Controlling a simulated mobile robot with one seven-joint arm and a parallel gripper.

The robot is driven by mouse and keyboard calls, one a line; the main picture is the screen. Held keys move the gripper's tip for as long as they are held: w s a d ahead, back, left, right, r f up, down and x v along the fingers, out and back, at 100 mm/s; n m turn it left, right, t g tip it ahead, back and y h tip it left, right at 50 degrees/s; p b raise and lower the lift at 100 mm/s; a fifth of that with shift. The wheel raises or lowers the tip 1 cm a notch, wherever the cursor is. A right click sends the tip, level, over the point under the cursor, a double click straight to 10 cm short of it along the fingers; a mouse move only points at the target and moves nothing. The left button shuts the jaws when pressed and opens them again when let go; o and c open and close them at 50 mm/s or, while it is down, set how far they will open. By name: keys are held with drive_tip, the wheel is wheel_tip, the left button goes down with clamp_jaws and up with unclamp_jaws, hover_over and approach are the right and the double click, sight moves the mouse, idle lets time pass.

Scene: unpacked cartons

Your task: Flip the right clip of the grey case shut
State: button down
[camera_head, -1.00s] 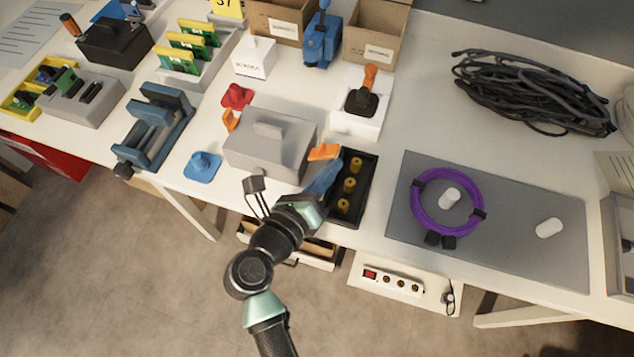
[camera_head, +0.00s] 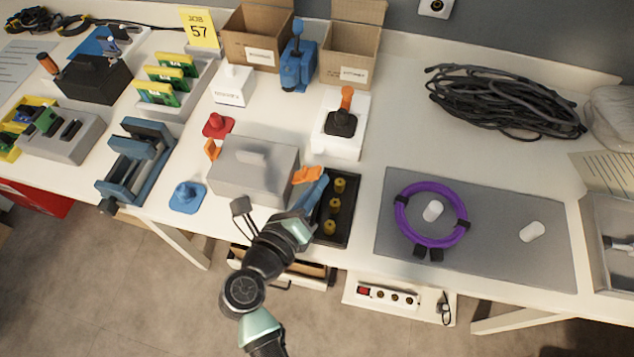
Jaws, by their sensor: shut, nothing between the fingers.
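The grey case (camera_head: 240,178) stands closed near the table's front edge, with a handle on its lid. Its orange right clip (camera_head: 307,175) sticks out from the upper part of the right side. Its orange left clip (camera_head: 211,149) sticks up at the left side. My gripper (camera_head: 318,184) is at the case's right side, its blue fingers close together just below the right clip. The fingers are shut with nothing seen between them. Whether they touch the clip I cannot tell.
A black tray with yellow pieces (camera_head: 338,208) lies right beside my gripper. A blue knobbed piece (camera_head: 187,197) and a red one (camera_head: 218,125) are left of the case. A white-based joystick (camera_head: 341,122) stands behind. A purple ring (camera_head: 400,222) lies on the grey mat (camera_head: 510,190).

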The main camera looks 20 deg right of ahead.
sight(301, 178)
drive_tip(key=shift+a+r, duration=0.1)
drive_tip(key=shift+r, duration=0.1)
drive_tip(key=n+p, duration=0.1)
drive_tip(key=r+n+h+p, duration=0.1)
drive_tip(key=p, duration=0.1)
drive_tip(key=shift+w+a+r, duration=0.1)
drive_tip(key=shift+w+a, duration=0.15)
drive_tip(key=shift+a, duration=0.05)
drive_tip(key=shift+w+a+r+n+h+p, duration=0.15)
drive_tip(key=shift+a+n+h+p, duration=0.15)
drive_tip(key=shift+n, duration=0.3)
drive_tip(key=shift+w+a+r+n+h+p, duration=0.1)
drive_tip(key=shift+w+r+n+h+p, duration=0.1)
drive_tip(key=shift+n+p, duration=0.3)
drive_tip(key=shift+w+a+n+h, duration=0.15)
drive_tip(key=shift+a+n+h, duration=0.2)
drive_tip(key=shift+n, duration=0.65)
